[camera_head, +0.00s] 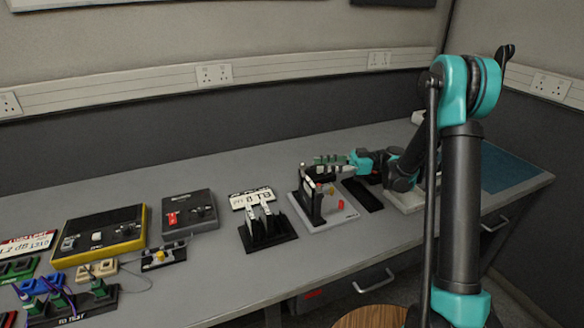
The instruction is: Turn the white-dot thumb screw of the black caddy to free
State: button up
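My gripper (322,170) reaches in from the right, level, above a black upright fixture (311,203) on a light grey base plate (334,221). Its fingers are at the fixture's top; I cannot tell whether they touch it or how far apart they are. A small red part (341,204) and a yellowish part (331,190) show on the plate's right side. A black slotted holder (268,236) with pale upright pieces stands to the left. I cannot make out which one is the black caddy. No white-dot thumb screw can be made out at this size.
A white label card (252,198) lies behind the slotted holder. A dark grey box with a red switch (190,212) and a yellow-edged black box (99,236) stand further left, with several coloured connectors (66,294). A dark flat strip (363,194) lies right of the plate.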

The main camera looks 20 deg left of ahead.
aim_at(303, 170)
jog(key=x, duration=1.1)
grip_shut()
